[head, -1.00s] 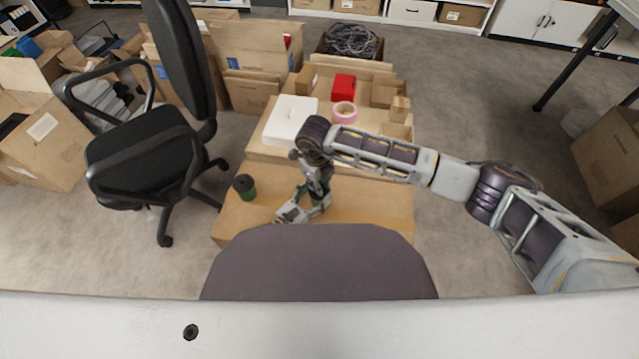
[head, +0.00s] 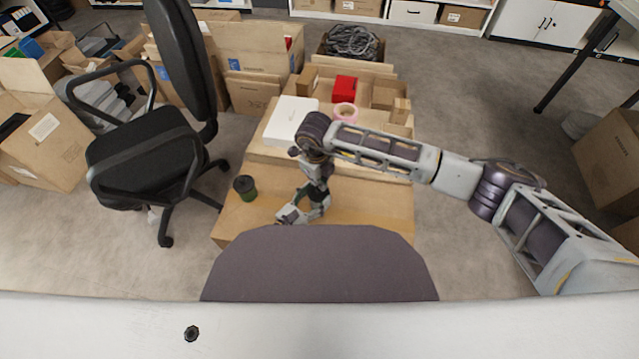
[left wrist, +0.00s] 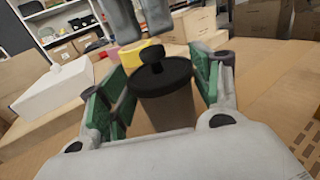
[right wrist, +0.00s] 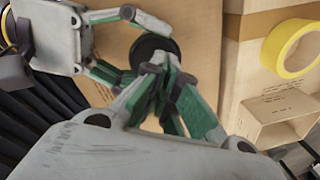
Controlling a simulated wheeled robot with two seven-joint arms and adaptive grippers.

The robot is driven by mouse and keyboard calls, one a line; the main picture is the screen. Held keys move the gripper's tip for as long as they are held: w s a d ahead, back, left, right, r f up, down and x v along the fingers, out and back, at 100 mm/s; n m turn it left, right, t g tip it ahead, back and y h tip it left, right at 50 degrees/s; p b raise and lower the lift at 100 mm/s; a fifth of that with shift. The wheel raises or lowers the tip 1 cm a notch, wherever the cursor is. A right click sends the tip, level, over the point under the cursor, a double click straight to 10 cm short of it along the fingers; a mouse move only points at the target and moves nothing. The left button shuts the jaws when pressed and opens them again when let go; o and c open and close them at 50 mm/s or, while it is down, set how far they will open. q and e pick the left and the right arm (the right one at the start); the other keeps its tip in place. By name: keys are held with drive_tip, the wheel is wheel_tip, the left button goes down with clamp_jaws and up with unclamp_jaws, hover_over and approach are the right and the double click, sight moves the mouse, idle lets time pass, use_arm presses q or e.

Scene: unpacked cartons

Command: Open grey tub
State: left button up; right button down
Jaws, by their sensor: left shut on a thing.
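The grey tub (left wrist: 165,110) has a round black lid with a knob (left wrist: 153,55). It stands upright between the green pads of my left gripper (left wrist: 162,88), which is shut on its sides. In the right wrist view the lid (right wrist: 150,46) shows beyond my right gripper (right wrist: 163,76), with my left gripper around it. The right gripper's fingertips are close together over the lid; whether they touch the knob or are fully shut is unclear. In the left wrist view the right gripper (left wrist: 139,36) hangs just above the knob. In the head view the tub is hidden.
Behind are a white box (head: 290,122), a red box (head: 345,88), a roll of tape (head: 345,113) and small cartons. An office chair (head: 150,150) stands to the left.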

use_arm(q)
drive_tip(key=shift+s+f, duration=0.1)
drive_tip(key=shift+f, duration=0.1)
use_arm(e)
drive_tip(key=shift+r+g+y, duration=0.15)
drive_tip(key=shift+g+y, duration=0.15)
drive_tip(key=shift+g, duration=0.1)
use_arm(q)
drive_tip(key=shift+d+r, duration=0.1)
drive_tip(key=shift+c, duration=0.2)
use_arm(e)
drive_tip(key=shift+s+d, duration=0.1)
drive_tip(key=c, duration=2.2)
unclamp_jaws()
use_arm(q)
drive_tip(key=shift+r, duration=0.1)
use_arm(e)
drive_tip(key=o, duration=0.5)
use_arm(q)
drive_tip(key=shift+r, duration=0.1)
use_arm(e)
drive_tip(key=shift+r, duration=5.95)
